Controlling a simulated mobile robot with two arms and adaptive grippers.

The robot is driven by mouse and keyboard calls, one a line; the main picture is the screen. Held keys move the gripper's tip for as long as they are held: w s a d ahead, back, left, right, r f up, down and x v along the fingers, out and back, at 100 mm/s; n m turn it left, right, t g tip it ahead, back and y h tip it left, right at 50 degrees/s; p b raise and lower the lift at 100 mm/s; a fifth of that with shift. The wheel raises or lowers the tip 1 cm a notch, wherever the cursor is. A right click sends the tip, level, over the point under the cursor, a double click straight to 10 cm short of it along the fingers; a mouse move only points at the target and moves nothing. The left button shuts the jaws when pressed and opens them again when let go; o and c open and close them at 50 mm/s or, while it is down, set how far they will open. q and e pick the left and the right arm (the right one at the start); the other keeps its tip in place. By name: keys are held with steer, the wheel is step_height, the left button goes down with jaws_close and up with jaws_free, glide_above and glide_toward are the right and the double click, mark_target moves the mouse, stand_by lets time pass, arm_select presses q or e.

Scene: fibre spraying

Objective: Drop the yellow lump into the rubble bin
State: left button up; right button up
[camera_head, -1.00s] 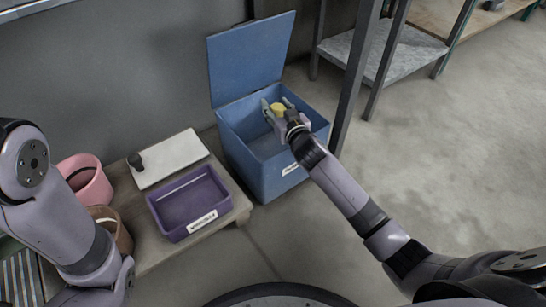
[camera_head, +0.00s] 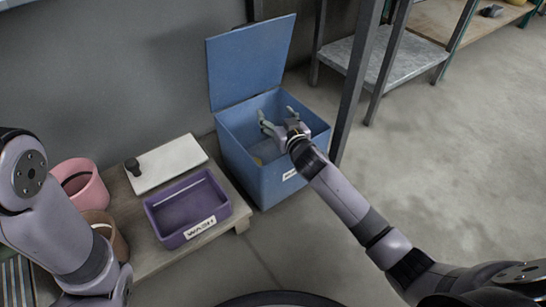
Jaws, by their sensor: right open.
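The rubble bin is a blue box (camera_head: 262,185) on the floor with its lid (camera_head: 250,62) raised at the back. My right gripper (camera_head: 278,117) is over the bin's opening, its fingers spread and nothing between them.
A low wooden table (camera_head: 140,240) left of the bin holds a purple tray (camera_head: 187,208) marked WASH, a white board (camera_head: 170,163), a pink pot (camera_head: 80,185) and a brown pot (camera_head: 105,230). A dark post (camera_head: 352,85) stands close right of the bin. Open floor lies to the right.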

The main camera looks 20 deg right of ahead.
steer(key=s+d+r, duration=0.1)
steer(key=s, duration=1.1)
steer(key=shift+r, duration=0.4)
steer(key=shift+w, duration=0.1)
